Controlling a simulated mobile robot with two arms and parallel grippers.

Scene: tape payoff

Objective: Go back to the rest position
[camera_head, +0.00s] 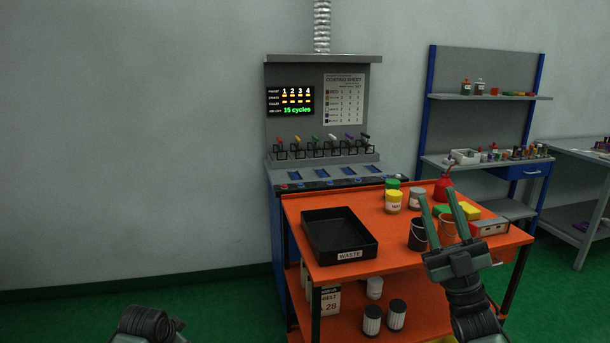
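My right gripper (437,194) shows at the lower right, over the front right part of the orange cart (395,248). Its two long fingers point up and away from me. They stand apart, with nothing visibly held between them. The fingers partly cover an orange-brown cup and yellow items on the cart behind them. Of my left arm, only a dark ribbed part (147,322) shows at the bottom left edge. No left fingers are in view.
On the cart stand a black WASTE tray (357,254), a dark cup (418,235), labelled jars (393,203) and a red container (443,188). A coating machine (322,110) stands behind. Shelving (488,98) is at the right. The green floor at left is clear.

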